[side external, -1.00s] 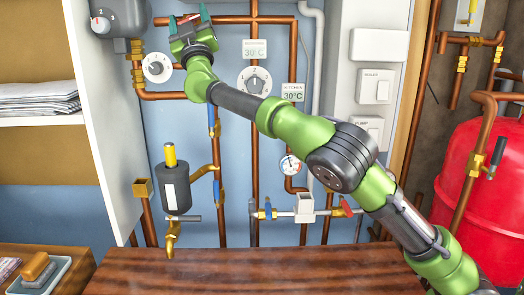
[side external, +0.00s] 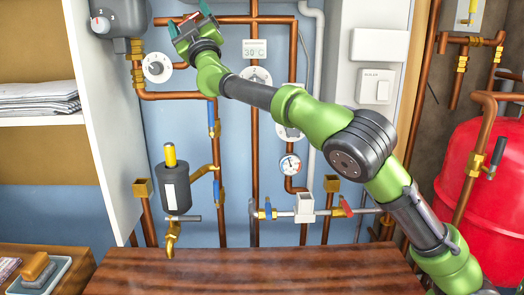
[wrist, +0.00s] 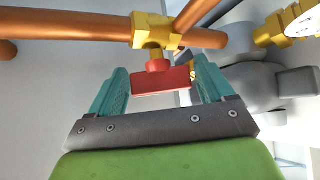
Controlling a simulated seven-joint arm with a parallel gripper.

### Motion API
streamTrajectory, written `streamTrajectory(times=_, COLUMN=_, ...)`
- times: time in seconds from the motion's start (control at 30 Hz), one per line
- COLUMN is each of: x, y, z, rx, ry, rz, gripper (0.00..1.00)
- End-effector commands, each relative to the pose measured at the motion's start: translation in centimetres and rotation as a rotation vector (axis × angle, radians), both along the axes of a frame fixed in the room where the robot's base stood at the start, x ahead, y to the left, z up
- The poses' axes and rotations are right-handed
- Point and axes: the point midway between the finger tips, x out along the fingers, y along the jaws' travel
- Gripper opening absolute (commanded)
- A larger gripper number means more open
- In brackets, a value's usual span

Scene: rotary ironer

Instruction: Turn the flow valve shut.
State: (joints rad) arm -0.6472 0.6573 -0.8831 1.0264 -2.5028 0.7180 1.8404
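A valve with a red handle (wrist: 162,82) sits on a brass fitting (wrist: 153,30) on a copper pipe, large in the wrist view. My gripper (wrist: 161,80) has its two teal fingers apart, one on each side of the red handle. The handle's long side runs across the gap from near one finger to near the other. I cannot tell whether either finger touches it. In the side view my gripper (side external: 188,18) is at the top pipe, left of the vertical pipe, and partly hides the valve. No label shows which valve is the flow valve.
A grey tank with a dial (side external: 100,25) is close left of my gripper. Another dial (side external: 157,68) is below it. Blue-handled valves (side external: 212,128) and another red-handled valve (side external: 346,206) are lower. The wooden worktop (side external: 250,272) is bare.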

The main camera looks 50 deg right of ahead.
Motion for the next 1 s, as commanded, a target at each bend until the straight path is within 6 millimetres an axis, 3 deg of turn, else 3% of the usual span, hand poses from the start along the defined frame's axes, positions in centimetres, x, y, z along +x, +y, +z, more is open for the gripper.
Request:
streamTrajectory(times=0.43, x=0.0, y=0.12, z=0.02, rx=0.037, ry=-0.04, rz=0.002, gripper=0.89)
streamTrajectory(times=1.0, x=0.01, y=0.05, z=-0.11, rx=0.353, ry=-0.351, rz=0.004, gripper=0.89)
